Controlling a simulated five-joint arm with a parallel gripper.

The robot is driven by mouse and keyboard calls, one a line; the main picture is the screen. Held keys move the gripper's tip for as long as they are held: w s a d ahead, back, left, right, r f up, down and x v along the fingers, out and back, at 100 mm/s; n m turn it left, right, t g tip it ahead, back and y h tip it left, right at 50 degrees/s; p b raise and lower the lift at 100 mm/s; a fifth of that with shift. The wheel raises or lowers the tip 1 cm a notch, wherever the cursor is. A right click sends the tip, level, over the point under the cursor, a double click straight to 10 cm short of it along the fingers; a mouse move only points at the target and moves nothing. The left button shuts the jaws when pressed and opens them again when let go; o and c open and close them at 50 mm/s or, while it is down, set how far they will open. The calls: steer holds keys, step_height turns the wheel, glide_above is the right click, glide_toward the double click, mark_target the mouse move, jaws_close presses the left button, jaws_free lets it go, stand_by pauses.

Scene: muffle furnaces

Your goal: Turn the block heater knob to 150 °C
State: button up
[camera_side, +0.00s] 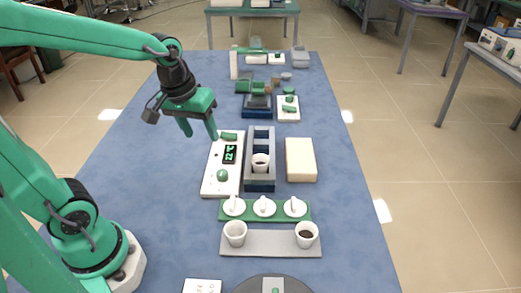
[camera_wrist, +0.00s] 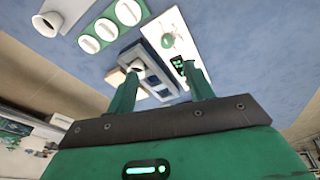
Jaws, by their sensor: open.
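The block heater's white control panel (camera_side: 212,186) lies on the blue table, with a round green knob (camera_side: 222,176) near its front end. A dark display (camera_side: 229,154) with green digits, perhaps 22 °C, sits behind the knob. In the wrist view, the knob (camera_wrist: 167,41) and the display (camera_wrist: 178,64) show beyond the fingertips. My gripper (camera_side: 199,129) is open and empty, above the table at the panel's far left, apart from the knob. Its two green fingers also show in the wrist view (camera_wrist: 160,70). The knob's pointer setting is too small to read.
A grey-blue trough (camera_side: 260,181) with a white cup (camera_side: 260,163) stands right of the panel, beside a cream block (camera_side: 300,159). In front are a green rack (camera_side: 280,211) with three white lidded pieces and a grey tray (camera_side: 270,243) with two cups. The table's left side is clear.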

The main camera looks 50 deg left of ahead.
mark_target(222, 172)
steer(key=w+a+f+n+g, duration=0.1)
steer(key=w+f+n, duration=0.1)
steer(key=f, duration=0.1)
steer(key=w+f+n+g, duration=0.1)
steer(key=w+f, duration=0.1)
steer(key=f, duration=0.1)
steer(key=w+a+f+n, duration=0.1)
steer(key=w+f+n, duration=0.1)
steer(key=f, duration=0.2)
steer(key=shift+w+a+n+g, duration=0.3)
steer(key=shift+g, duration=0.1)
steer(key=shift+f, duration=0.1)
steer(key=shift+f, duration=3.85)
steer(key=c, duration=1)
